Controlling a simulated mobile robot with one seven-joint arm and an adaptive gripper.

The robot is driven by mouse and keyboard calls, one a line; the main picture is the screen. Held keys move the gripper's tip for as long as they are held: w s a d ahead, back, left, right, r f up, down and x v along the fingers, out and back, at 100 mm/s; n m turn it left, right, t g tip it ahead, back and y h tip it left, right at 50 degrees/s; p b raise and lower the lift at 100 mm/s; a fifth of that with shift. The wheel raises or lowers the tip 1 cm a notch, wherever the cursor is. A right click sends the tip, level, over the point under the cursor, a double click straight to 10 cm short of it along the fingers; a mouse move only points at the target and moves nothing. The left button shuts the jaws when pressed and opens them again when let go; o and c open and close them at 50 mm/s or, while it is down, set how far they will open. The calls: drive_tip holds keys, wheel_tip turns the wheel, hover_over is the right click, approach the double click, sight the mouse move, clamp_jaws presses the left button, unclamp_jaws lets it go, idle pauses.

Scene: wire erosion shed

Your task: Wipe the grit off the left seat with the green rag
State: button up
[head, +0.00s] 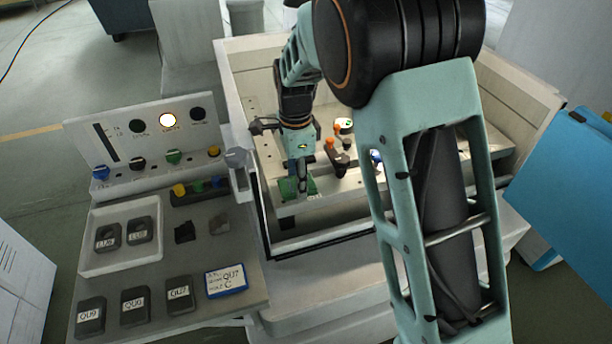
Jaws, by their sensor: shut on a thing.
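My gripper (302,184) is in the head view, inside the open machine basin, pointing down near its front left. It is shut on the green rag (289,188), which shows as a green patch around the fingertips, low at the pale work surface. I cannot tell whether the rag touches the surface. The left seat and any grit on it cannot be made out; the rag and gripper cover that spot. An orange-topped clamp (337,156) stands just right of the gripper.
My arm hides the basin's right middle. The basin's pale wall (248,62) rises around. At left, a bench holds a white tray (93,268) with two dark blocks, several labelled blocks (135,306), a card (226,281) and a control panel (135,139) with one lit lamp.

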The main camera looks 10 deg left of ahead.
drive_tip(key=shift+s+a+f, duration=0.1)
drive_tip(key=shift+s+f, duration=0.05)
drive_tip(key=shift+s, duration=0.05)
drive_tip(key=shift+a+r+p, duration=0.1)
drive_tip(key=shift+r+p, duration=0.4)
drive_tip(key=shift+r, duration=0.1)
wheel_tip(320, 180, up, 5)
drive_tip(key=p, duration=0.3)
drive_tip(key=shift+w, duration=0.1)
wheel_tip(320, 180, up, 3)
drive_tip(key=shift+f+p, duration=0.1)
drive_tip(key=shift+p, duration=0.25)
idle(0.4)
